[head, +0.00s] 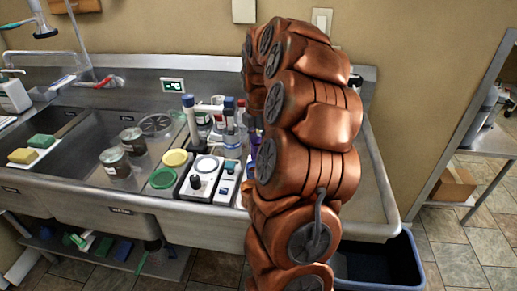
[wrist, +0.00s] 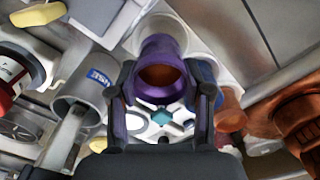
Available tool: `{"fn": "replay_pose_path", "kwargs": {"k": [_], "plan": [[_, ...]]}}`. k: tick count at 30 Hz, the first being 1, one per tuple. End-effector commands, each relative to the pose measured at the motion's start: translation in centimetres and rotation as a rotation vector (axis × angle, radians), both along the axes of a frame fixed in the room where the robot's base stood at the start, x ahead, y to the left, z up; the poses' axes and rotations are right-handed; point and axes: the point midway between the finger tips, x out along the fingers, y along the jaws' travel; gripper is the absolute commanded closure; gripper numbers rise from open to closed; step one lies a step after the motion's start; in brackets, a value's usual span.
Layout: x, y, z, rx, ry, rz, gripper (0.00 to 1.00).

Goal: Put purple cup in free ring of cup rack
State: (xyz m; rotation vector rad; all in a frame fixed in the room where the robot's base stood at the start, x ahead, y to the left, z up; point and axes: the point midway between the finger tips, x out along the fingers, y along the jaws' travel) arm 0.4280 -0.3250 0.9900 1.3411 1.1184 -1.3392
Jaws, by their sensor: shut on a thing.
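The purple cup (wrist: 162,92) is between the two fingers of my gripper (wrist: 162,76) in the wrist view, with its open mouth facing the camera. The gripper is shut on it. A white rack-like piece with holes (wrist: 140,124) shows below and behind the cup; a small teal part lies in its middle. A pale round ring or cup (wrist: 165,22) shows just beyond the purple cup. A blue cup (wrist: 206,72) and an orange-brown cup (wrist: 231,112) stand to the right. In the head view my arm hides the gripper and most of the rack area.
In the head view, dark-lidded jars (head: 115,163), a green lid (head: 163,178) and small devices (head: 198,178) crowd the steel sink. A dark blue bin (head: 385,262) stands below right.

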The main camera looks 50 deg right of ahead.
Motion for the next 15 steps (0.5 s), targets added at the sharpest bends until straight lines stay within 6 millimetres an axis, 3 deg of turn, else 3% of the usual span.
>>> {"fn": "replay_pose_path", "kwargs": {"k": [6,15], "plan": [[-0.1,0.0,-2.4,0.001,0.002,0.0,0.87],[0.0,0.0,-2.7,0.0,-0.001,0.001,0.87]]}}
